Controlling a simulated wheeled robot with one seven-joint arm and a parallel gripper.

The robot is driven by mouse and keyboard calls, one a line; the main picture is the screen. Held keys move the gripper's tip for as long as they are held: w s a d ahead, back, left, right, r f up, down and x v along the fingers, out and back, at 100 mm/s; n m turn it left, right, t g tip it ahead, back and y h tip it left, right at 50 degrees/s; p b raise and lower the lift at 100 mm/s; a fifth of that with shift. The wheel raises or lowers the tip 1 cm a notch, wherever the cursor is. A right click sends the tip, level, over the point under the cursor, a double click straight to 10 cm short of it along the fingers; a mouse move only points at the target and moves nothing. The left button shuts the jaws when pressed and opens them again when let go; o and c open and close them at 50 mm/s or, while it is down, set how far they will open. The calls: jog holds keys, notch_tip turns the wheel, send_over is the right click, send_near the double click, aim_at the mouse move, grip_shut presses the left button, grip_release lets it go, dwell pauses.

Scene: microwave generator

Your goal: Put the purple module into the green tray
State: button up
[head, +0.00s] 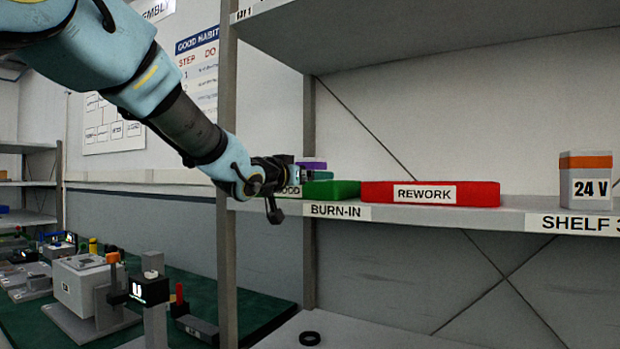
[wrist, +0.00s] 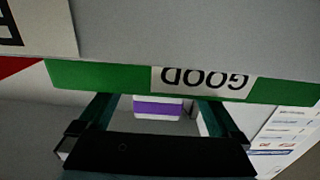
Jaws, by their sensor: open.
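The purple module (wrist: 158,108), a pale block with a purple band, shows between my fingers in the wrist view. In the head view its purple part (head: 312,165) stands above the wall of the green tray (head: 335,189). The tray's front wall (wrist: 110,77) with its GOOD label appears upside down in the wrist view and hides the module's lower part. The module appears to be upright inside the tray; its contact with the floor is hidden. My gripper (wrist: 156,104) is open, with one finger on each side of the module and apart from it.
A red REWORK tray (head: 430,193) sits right of the green tray on the shelf (head: 520,210). A 24 V box (head: 586,180) stands farther right. A shelf post (head: 227,150) rises near my arm. A cluttered green bench (head: 240,300) lies below left.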

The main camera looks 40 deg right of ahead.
jog(key=b+v, duration=0.2)
jog(key=v, duration=0.9)
jog(key=shift+a+b, duration=0.2)
jog(key=shift+b, duration=0.2)
jog(key=w+a+f+n+t+y, duration=0.5)
jog(key=w+a+f+n+y, duration=0.15)
jog(key=w+a+f, duration=0.7)
jog(key=w+a+f+n+y, duration=0.1)
jog(key=w+a+f+y, duration=0.15)
jog(key=a+f, duration=0.3)
jog(key=w+a+f+n+y, duration=0.1)
jog(key=a+f+y, duration=0.2)
jog(key=a+f, duration=0.3)
jog(key=s+a+f+n+g+y, duration=0.1)
jog(key=s+a+f+g, duration=0.1)
jog(key=s+a+f, duration=0.2)
jog(key=s+a+f+n+g+y, duration=0.2)
jog(key=s+a+f, duration=0.3)
jog(key=a, duration=0.6)
jog(key=s+a+f+n+g+y, duration=0.2)
jog(key=s+a+f+g, duration=0.2)
jog(key=a, duration=0.4)
jog(key=shift+s+f, duration=0.3)
jog(key=shift+f, duration=0.3)
